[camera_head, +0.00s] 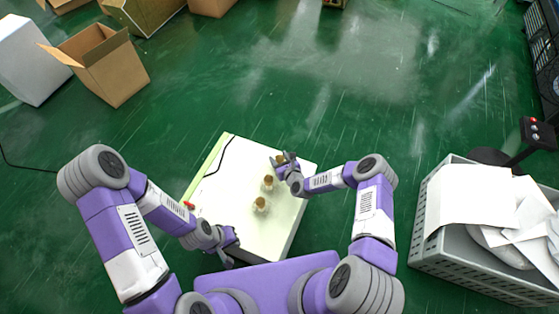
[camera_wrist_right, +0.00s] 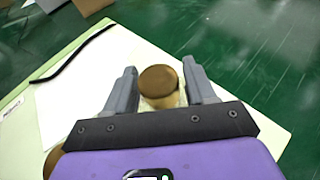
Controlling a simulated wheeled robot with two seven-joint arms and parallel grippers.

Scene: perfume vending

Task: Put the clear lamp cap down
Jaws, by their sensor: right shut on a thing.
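My right gripper (camera_head: 281,159) is over the far part of the white table (camera_head: 240,165). It is shut on a small round thing with a brown top and a pale, clear lower part, which I take for the clear lamp cap (camera_wrist_right: 160,82). In the right wrist view the cap is upright between the two fingers of the right gripper (camera_wrist_right: 160,88). I cannot tell whether its underside touches the table. My left gripper (camera_head: 231,240) is low at the table's near left edge, and its fingers are too small to read.
Two similar brown-topped clear pieces stand on the table, one at the middle (camera_head: 268,183) and one nearer me (camera_head: 260,204). A black cable (camera_wrist_right: 72,54) lies along the table's left side. A grey crate (camera_head: 470,270) with white items is at the right.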

